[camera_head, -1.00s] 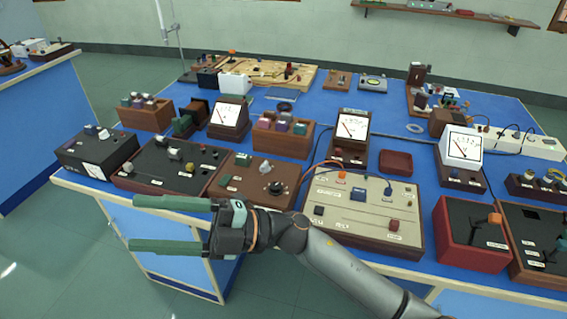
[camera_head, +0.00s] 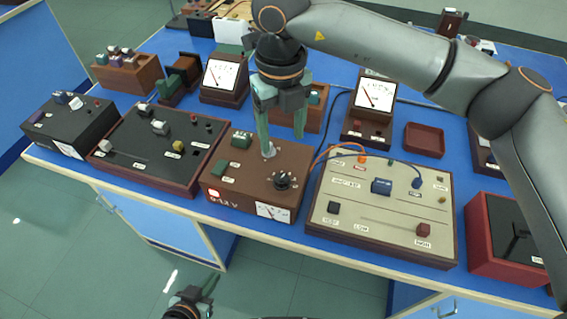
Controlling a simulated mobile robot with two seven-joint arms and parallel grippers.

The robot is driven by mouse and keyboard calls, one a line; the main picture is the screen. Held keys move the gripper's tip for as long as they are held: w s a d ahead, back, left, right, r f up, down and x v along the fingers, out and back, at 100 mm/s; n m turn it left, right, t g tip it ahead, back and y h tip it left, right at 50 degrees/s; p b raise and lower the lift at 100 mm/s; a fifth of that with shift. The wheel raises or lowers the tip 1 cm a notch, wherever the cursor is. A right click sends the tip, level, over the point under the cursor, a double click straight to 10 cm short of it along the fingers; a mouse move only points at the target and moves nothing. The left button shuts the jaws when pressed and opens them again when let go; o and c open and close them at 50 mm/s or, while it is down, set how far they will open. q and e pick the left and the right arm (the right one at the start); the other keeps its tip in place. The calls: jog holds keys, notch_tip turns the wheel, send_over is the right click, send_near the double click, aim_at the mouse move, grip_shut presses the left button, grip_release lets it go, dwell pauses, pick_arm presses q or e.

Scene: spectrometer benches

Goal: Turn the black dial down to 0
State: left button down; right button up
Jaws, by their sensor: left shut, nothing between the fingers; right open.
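The black dial (camera_head: 283,181) is a round knob on top of a brown box (camera_head: 225,192), near its right front corner. My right gripper (camera_head: 284,144) points down over this box, its two fingers apart and empty. Its fingertips are behind the dial in the picture, and I see no contact with the dial. The left finger overlaps a small silver knob (camera_head: 269,152) on the box; I cannot tell if they touch. My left gripper (camera_head: 211,284) is low at the bottom edge, shut, in front of the bench and away from the dial.
A small meter (camera_head: 271,211) and a lit red button (camera_head: 213,193) are on the box front. A black-topped panel (camera_head: 120,150) stands left, a beige panel (camera_head: 330,222) right. My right arm covers the upper right.

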aim_at(281, 178)
notch_tip(281, 178, down, 12)
jog(key=shift+s+a+r+p, duration=0.1)
jog(key=shift+s+r+p, duration=0.05)
jog(key=shift+p, duration=0.5)
grip_shut()
